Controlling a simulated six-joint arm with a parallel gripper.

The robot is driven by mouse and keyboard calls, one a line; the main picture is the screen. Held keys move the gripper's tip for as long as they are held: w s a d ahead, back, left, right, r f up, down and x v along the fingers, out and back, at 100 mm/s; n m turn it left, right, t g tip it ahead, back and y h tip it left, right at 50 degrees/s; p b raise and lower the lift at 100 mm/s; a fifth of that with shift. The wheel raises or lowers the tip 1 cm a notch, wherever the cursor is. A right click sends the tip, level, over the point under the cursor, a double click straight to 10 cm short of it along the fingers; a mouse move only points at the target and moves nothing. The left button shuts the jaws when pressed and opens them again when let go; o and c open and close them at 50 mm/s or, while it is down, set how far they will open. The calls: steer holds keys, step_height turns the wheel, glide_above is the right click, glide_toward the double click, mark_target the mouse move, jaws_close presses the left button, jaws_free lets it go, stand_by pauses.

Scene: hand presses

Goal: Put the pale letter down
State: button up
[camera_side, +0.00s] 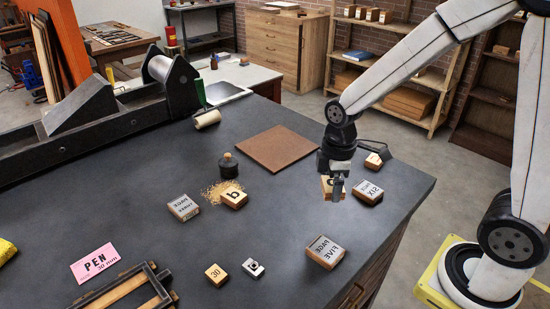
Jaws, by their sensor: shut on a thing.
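My gripper (337,188) is over the right part of the dark bench, pointing down. It is shut on a small wooden letter block (326,184) with a dark character, partly hidden by the fingers. I cannot tell whether the block touches the bench. A wooden block with a "b" (233,197) lies on wood shavings (213,192) left of centre. A pale grey letter block (253,268) lies near the front, beside a wooden block marked 30 (215,273).
Blocks reading SIX (371,190) and FIVE (325,250) lie close to my gripper. A small block (373,160) is behind it.

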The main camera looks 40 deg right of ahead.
mark_target(329, 179)
steer(key=s+r+n, duration=0.1)
steer(key=s+n, duration=0.6)
steer(key=n, duration=0.2)
steer(key=shift+s+d+r, duration=0.15)
steer(key=shift+d+r, duration=0.05)
steer(key=shift+r, duration=0.15)
steer(key=w+f, duration=0.1)
steer(key=w, duration=0.2)
steer(key=w+f, duration=0.1)
steer(key=w, duration=0.2)
steer(key=w+f, duration=0.2)
steer(key=w, duration=0.1)
steer(key=shift+d, duration=0.1)
steer(key=w+f, duration=0.1)
steer(key=f, duration=0.1)
steer(key=w+f, duration=0.2)
steer(key=shift+w+d+f, duration=0.1)
steer(key=shift+w+f, duration=0.25)
steer(key=shift+w, duration=0.1)
steer(key=shift+w+f, duration=0.1)
steer(key=shift+w+f, duration=0.3)
steer(key=shift+f, duration=0.15)
steer(key=shift+w+f, duration=0.15)
steer(key=shift+f, duration=1.3)
